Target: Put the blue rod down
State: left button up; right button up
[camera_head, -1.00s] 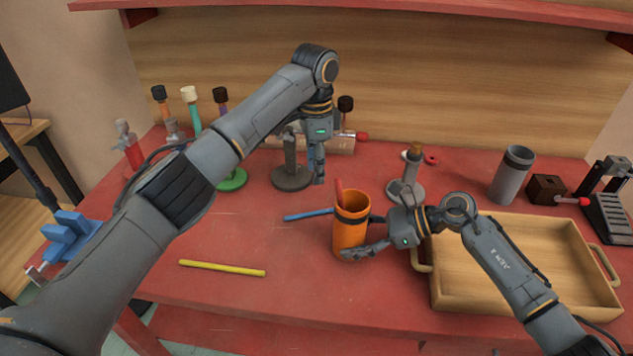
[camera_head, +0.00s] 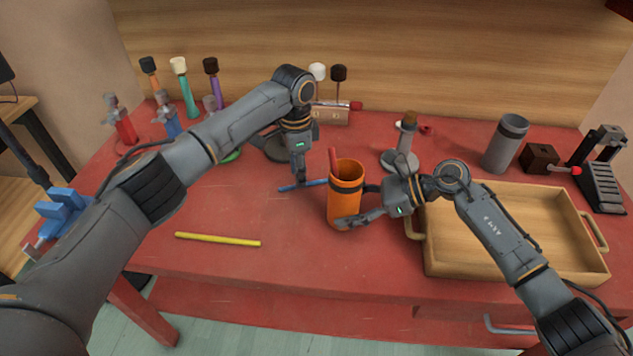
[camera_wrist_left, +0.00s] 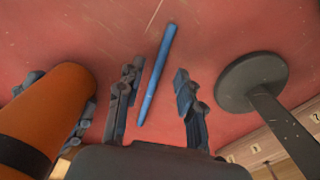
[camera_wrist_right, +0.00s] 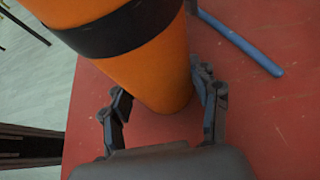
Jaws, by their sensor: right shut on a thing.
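The blue rod (camera_head: 316,183) lies flat on the red table, left of the orange cup (camera_head: 343,205). My left gripper (camera_head: 298,180) is above the rod, pointing down. In the left wrist view the rod (camera_wrist_left: 158,75) shows between the two spread fingers (camera_wrist_left: 155,95), with clear gaps on both sides. My right gripper (camera_head: 362,205) is shut around the orange cup, which stands upright with a red stick (camera_head: 334,162) in it. The cup fills the space between the fingers in the right wrist view (camera_wrist_right: 160,105).
A yellow rod (camera_head: 218,239) lies at the front left. A wooden tray (camera_head: 432,262) is at the right, and a grey stand (camera_head: 400,160) is behind the cup. Several upright mallets stand at the back left. The table's front left is mostly clear.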

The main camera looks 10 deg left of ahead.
pick_arm(q)
jog(key=shift+f, duration=1.25)
grip_shut()
jog(key=shift+r, duration=0.15)
notch_tip(320, 180, up, 10)
